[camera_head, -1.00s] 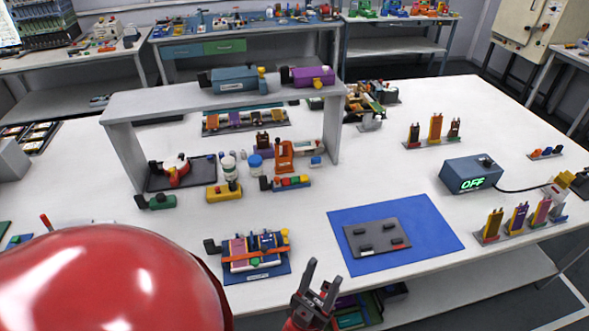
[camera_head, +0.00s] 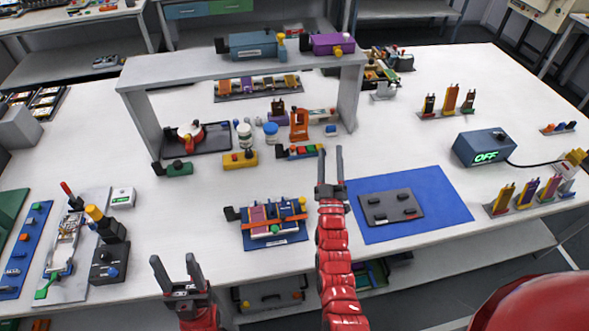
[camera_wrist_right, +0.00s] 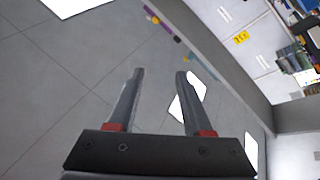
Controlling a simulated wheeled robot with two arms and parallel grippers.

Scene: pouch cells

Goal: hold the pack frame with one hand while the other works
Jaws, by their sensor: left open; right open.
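What looks like the pack frame (camera_head: 288,238) is a blue base on the table, left of centre, holding several coloured cells with an orange strip across them. My right gripper (camera_head: 330,152) is open and empty, in front of the blue mat's left edge and just right of the pack frame, apart from it. It also shows open in the right wrist view (camera_wrist_right: 158,75), with floor beyond its fingers. My left gripper (camera_head: 174,258) is open and empty at the table's front edge, left of and nearer than the pack frame. Neither gripper visibly touches anything.
A blue mat (camera_head: 440,205) bears a dark plate (camera_head: 391,206). A grey shelf (camera_head: 200,73) stands behind, with small parts under it. A box reading OFF (camera_head: 484,148) and cell stands (camera_head: 500,200) are at right. A fixture (camera_head: 68,245) lies at left.

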